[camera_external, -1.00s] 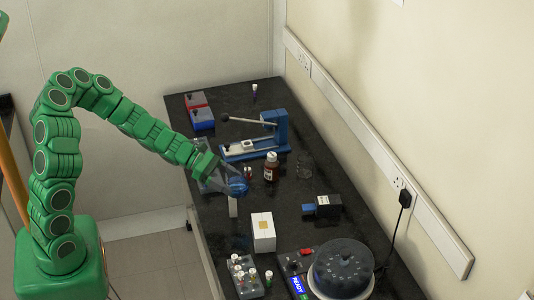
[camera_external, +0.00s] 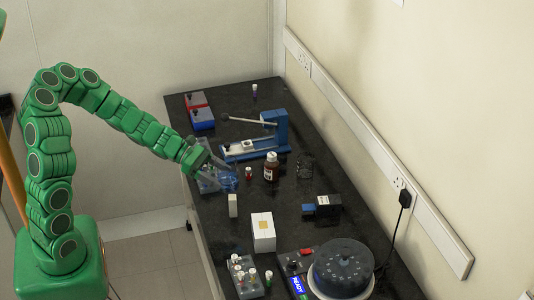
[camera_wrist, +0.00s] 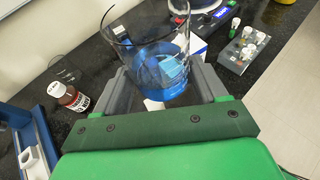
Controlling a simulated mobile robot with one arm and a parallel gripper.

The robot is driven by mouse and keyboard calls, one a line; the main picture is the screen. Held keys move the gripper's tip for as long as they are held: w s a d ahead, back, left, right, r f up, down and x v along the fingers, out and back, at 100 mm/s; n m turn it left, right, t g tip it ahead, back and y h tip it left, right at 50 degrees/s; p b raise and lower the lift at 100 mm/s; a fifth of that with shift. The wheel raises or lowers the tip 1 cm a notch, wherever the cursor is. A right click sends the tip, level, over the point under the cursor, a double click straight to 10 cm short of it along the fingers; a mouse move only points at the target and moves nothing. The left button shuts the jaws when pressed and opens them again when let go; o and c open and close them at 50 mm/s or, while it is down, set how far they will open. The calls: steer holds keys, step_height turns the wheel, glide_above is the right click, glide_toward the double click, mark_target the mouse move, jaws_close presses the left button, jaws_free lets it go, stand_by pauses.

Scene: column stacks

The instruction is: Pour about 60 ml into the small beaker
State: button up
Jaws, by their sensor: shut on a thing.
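My gripper (camera_external: 222,174) is shut on a clear glass beaker (camera_wrist: 143,38) that holds blue liquid (camera_wrist: 160,72). In the wrist view the beaker sits between the two grey fingers. In the outside view the held beaker (camera_external: 228,184) is over the left part of the black bench, and I cannot tell its exact height. A small clear empty-looking beaker (camera_external: 305,166) stands on the bench to the right, beyond the brown bottle. It shows faintly at the left of the wrist view (camera_wrist: 66,70).
A brown bottle (camera_external: 271,170) with a white cap stands between my gripper and the small beaker. A blue lever device (camera_external: 281,130) is behind. A white box (camera_external: 263,231), tube rack (camera_external: 243,275), black-and-blue block (camera_external: 327,206) and round black-lidded machine (camera_external: 343,266) are in front.

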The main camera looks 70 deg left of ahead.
steer(key=r, duration=1)
steer(key=shift+w+a+r, duration=0.1)
steer(key=shift+a+r, duration=0.15)
steer(key=shift+r, duration=0.15)
steer(key=w+a+n+y, duration=0.1)
steer(key=w+a, duration=0.6)
steer(key=a, duration=0.3)
steer(key=w+a+n+t+y, duration=0.1)
steer(key=w+a, duration=0.6)
steer(key=a, duration=0.3)
steer(key=w+a+y, duration=0.1)
steer(key=w+a, duration=0.6)
steer(key=a, duration=0.3)
steer(key=shift+w+d+m+g+h, duration=0.5)
steer(key=shift+w+d+m+h, duration=0.9)
steer(key=shift+w, duration=3.7)
step_height(320, 180, down, 11)
steer(key=d, duration=0.1)
steer(key=shift+d+n, duration=0.15)
steer(key=shift+n, duration=0.25)
